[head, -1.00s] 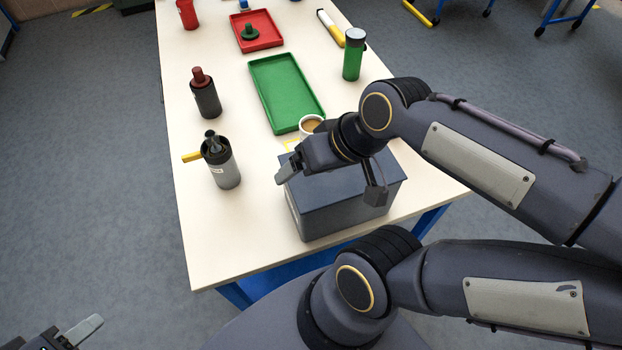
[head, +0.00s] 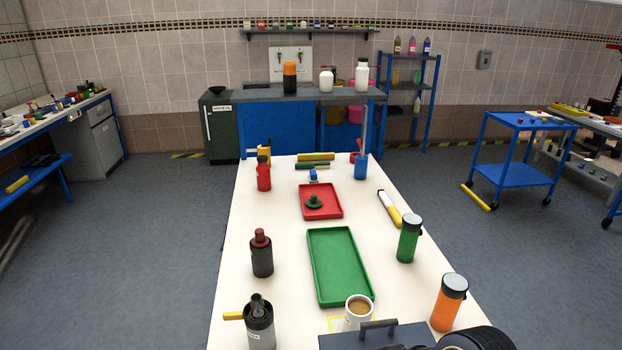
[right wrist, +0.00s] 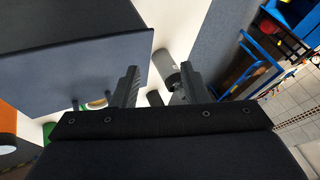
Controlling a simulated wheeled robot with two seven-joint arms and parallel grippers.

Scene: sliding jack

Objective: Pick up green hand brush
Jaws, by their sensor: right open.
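A long, thin green item (head: 312,166) lies at the far end of the white table in the head view, just in front of a yellow item. It may be the green hand brush, but it is too small to tell for sure. My right gripper (right wrist: 158,86) is open and empty in the right wrist view, beside a dark blue-grey box. That places it at the near end of the table, far from the green item. My left gripper is not in view.
The dark box (head: 375,338) stands at the near edge, with a coffee mug (head: 357,311) behind it. A green tray (head: 319,270) and red tray (head: 333,207) run along the middle. Several bottles line both sides.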

